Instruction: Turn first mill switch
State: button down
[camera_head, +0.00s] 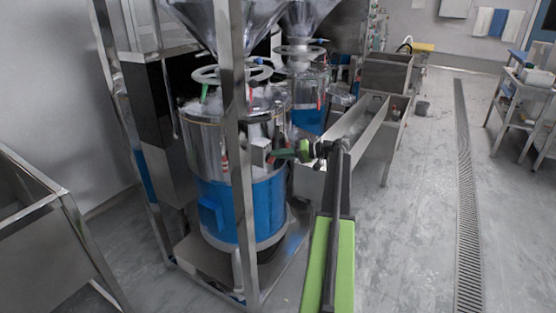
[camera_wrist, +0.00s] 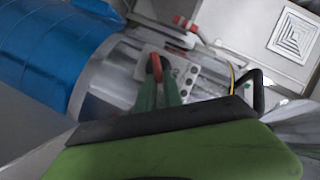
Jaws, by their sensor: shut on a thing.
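The first mill (camera_head: 212,160) is a steel drum with a blue lower band, standing in a metal frame. It also shows tilted in the wrist view (camera_wrist: 108,78). A small grey switch box (camera_head: 261,153) is on its right side. In the wrist view its pale plate (camera_wrist: 181,68) shows beside my green fingers. My gripper (camera_head: 277,156) reaches in from the right at the box, its fingers close together. In the wrist view my gripper (camera_wrist: 157,75) is shut on a small red piece, seemingly the switch (camera_wrist: 155,63). The fingers partly hide the plate.
A steel frame post (camera_head: 237,190) stands in front of the mill, just left of the switch box. A second mill (camera_head: 309,118) stands behind. Steel troughs (camera_head: 352,131) lie to the right. The floor (camera_head: 410,240) on the right is clear.

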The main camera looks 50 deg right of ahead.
jog(key=shift+w+f+m+t+y+b, duration=0.1)
jog(key=shift+f+m+t+y+b, duration=0.3)
jog(key=shift+m+b, duration=0.6)
jog(key=shift+s+f+m+t+y+b, duration=0.15)
jog(key=shift+m+y+b, duration=0.3)
jog(key=shift+m+b, duration=0.55)
jog(key=shift+w+f+m+t+y+b, duration=0.15)
jog(key=shift+f+m+y+b, duration=0.25)
jog(key=shift+m+b, duration=0.6)
jog(key=shift+r, duration=0.1)
jog(key=c, duration=1.5)
grip_release()
jog(key=shift+d, duration=0.1)
jog(key=shift+r, duration=0.1)
